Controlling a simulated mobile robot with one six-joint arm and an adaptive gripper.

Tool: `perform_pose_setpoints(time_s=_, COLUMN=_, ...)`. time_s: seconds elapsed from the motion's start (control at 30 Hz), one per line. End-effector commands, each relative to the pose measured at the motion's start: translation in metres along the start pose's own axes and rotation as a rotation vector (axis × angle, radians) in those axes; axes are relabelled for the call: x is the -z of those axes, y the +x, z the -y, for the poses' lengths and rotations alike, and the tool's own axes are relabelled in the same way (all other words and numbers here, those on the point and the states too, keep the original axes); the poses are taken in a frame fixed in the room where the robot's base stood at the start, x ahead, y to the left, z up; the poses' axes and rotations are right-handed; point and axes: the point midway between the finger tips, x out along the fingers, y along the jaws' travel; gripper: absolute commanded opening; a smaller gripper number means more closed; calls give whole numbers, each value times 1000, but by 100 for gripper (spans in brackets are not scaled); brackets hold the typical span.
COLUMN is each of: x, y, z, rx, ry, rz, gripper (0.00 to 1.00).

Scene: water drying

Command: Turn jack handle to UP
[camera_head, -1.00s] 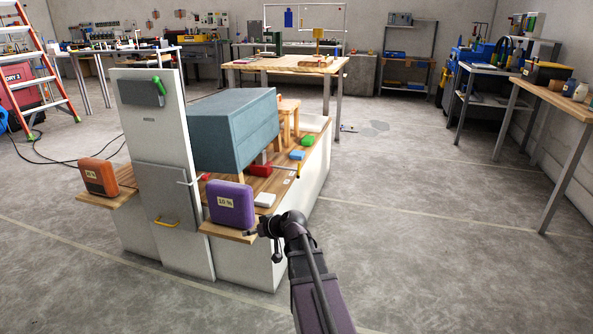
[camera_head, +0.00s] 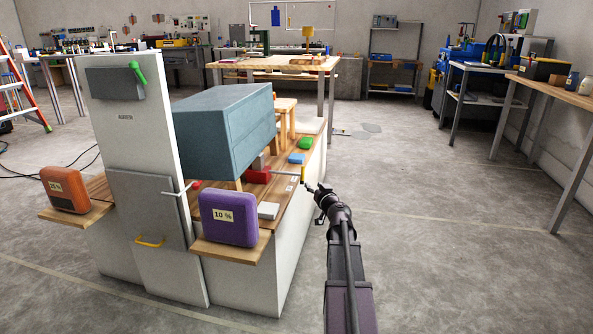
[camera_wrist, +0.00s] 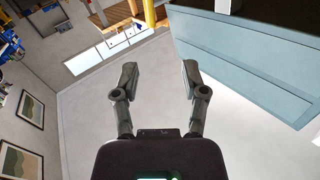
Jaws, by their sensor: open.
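A red jack block (camera_head: 257,175) sits on the wooden bench top beneath the blue-grey cabinet (camera_head: 222,130). A thin bar with a yellow end (camera_head: 303,173), which looks like the jack handle, reaches right from it to the bench's right edge. My gripper (camera_head: 314,188) is just right of and slightly below that yellow end in the head view. Whether they touch cannot be told. In the wrist view my gripper (camera_wrist: 160,75) has its fingers apart with nothing between them. The cabinet (camera_wrist: 250,60) fills the upper right there. No UP marking is legible.
A purple box labelled 10 % (camera_head: 228,217) and an orange box (camera_head: 66,190) stand on side shelves. A white panel (camera_head: 135,115) with a green lever (camera_head: 138,72) rises at the left. Blue (camera_head: 297,158) and green (camera_head: 305,143) blocks lie behind the bar. Floor right of the bench is clear.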

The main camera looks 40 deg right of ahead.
Motion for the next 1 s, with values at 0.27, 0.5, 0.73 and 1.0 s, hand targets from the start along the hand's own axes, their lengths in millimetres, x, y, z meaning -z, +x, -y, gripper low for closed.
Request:
perform_pose_setpoints(time_s=0.27, x=2, y=-2, z=-16, rx=-31, ry=0, rz=-16, gripper=57)
perform_pose_setpoints(time_s=0.5, x=2, y=-2, z=-15, rx=-30, ry=1, rz=-16, gripper=57)
perform_pose_setpoints(time_s=0.73, x=2, y=6, z=-16, rx=-29, ry=1, rz=-15, gripper=57)
perform_pose_setpoints(time_s=1.0, x=2, y=36, z=-17, rx=-28, ry=1, rz=-15, gripper=57)
